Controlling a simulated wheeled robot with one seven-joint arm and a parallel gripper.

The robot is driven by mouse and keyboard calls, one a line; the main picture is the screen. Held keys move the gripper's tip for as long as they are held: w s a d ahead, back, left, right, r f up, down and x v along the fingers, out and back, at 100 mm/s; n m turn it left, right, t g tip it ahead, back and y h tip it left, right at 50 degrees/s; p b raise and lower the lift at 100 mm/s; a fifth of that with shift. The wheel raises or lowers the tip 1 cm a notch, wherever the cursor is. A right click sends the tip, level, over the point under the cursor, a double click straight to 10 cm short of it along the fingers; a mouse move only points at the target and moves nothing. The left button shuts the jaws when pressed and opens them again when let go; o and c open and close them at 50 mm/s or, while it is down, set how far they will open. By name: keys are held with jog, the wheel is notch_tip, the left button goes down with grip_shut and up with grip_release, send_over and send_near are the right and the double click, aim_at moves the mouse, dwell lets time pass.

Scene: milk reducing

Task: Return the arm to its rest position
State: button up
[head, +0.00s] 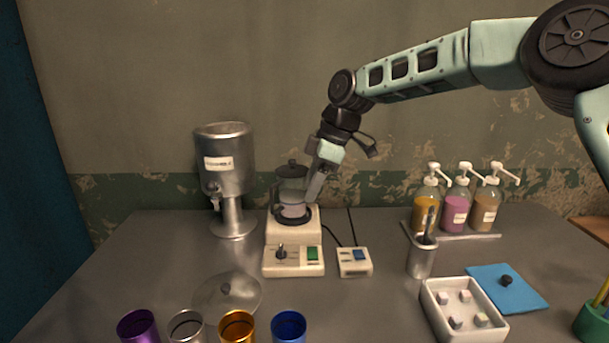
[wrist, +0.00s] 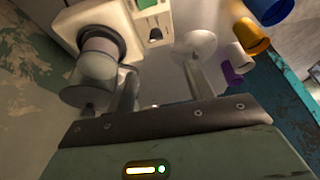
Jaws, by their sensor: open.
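My arm reaches in from the right, and my gripper (head: 314,190) points down just right of the glass jug (head: 292,194) on the cream appliance (head: 293,240). My gripper (wrist: 160,85) is open in the wrist view, with its two fingers apart. In that view the jug (wrist: 95,72) lies left of the fingers, very close to the left one. I cannot tell whether they touch. No object shows held between the fingers. The jug sits upright with pale liquid and a dark lid.
A metal dispenser (head: 228,180) stands left of the appliance. A small switch box (head: 354,261) sits at its right. Pump bottles (head: 456,207), a metal cup (head: 422,258), a white tray (head: 465,312) and a blue cloth (head: 508,289) are at right. Coloured cups (head: 238,326) line the front.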

jog(key=s+a+m+h, duration=0.2)
jog(key=s+a+m, duration=0.1)
jog(key=s, duration=1.6)
jog(key=s+d+f+m+h, duration=0.1)
jog(key=s+d+f+m, duration=0.2)
jog(key=s, duration=0.7)
jog(key=s+d+f+m, duration=0.3)
jog(key=s+d+m, duration=0.1)
jog(key=s+d, duration=0.4)
jog(key=shift+s+d+h, duration=0.25)
jog(key=shift+s+h, duration=0.15)
jog(key=shift+s, duration=0.5)
